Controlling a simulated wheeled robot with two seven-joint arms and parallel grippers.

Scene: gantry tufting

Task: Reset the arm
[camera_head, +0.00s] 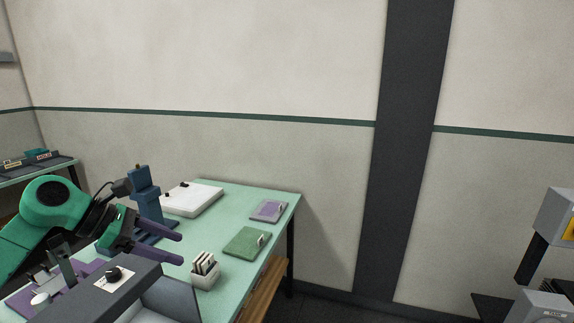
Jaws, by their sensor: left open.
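My left arm comes in from the left, green with black joints. My left gripper (181,249) has two dark purple fingers, parted with a gap between them. Nothing shows between them. It is over the pale green table (225,207), pointing right, near a white holder (205,276) with several cards. My right gripper is not in view.
A grey box with a knob (113,274) stands in front. A grey machine (555,218) is at the far right.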

